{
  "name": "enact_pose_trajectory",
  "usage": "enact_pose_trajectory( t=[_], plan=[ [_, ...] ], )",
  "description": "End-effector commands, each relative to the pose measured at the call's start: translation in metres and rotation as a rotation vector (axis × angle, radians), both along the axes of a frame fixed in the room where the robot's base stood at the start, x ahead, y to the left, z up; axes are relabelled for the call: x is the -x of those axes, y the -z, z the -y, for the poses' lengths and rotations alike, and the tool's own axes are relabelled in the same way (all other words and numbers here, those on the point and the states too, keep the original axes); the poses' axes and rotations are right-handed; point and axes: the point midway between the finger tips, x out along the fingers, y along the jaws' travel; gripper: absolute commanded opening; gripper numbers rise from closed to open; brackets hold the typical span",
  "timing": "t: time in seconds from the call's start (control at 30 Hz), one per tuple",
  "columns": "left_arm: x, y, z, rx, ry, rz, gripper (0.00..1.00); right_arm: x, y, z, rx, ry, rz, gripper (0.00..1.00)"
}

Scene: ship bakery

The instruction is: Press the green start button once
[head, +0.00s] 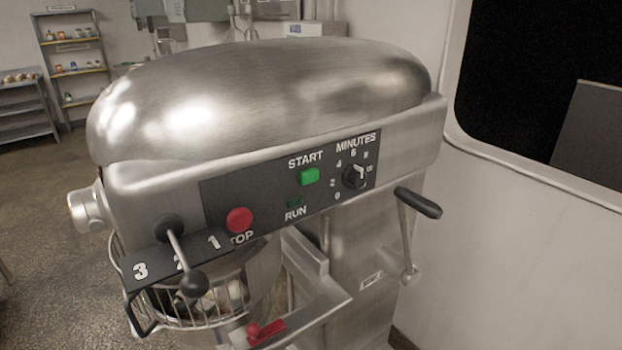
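The green start button (309,177) sits on the dark control panel (262,194) of a large steel mixer (250,100), under the word START. Below it is a small dark green RUN lamp (295,203), which looks unlit. A round red stop button (239,219) is at the lower left of the panel, and a black minutes dial (355,176) is to the right of the green button. Nothing covers the green button. Neither of my grippers shows in the head view.
A speed lever (192,282) juts out at the front left beside a 1-2-3 plate. A black-handled crank (417,203) sticks out at the right. A wire guard (200,318) is below. A wall with a dark window (540,90) stands close on the right. Shelves (72,60) are far left.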

Motion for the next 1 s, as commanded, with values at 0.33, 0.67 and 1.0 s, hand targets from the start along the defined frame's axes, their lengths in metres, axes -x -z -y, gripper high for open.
enact_pose_trajectory(
  t=[0.33, 0.67, 1.0],
  plan=[
    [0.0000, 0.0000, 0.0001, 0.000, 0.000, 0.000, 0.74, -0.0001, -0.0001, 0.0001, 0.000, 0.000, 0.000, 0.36],
    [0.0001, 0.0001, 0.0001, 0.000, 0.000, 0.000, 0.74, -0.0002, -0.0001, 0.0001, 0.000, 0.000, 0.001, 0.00],
    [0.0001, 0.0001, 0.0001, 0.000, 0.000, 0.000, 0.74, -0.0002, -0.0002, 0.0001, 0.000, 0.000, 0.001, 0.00]
  ],
)
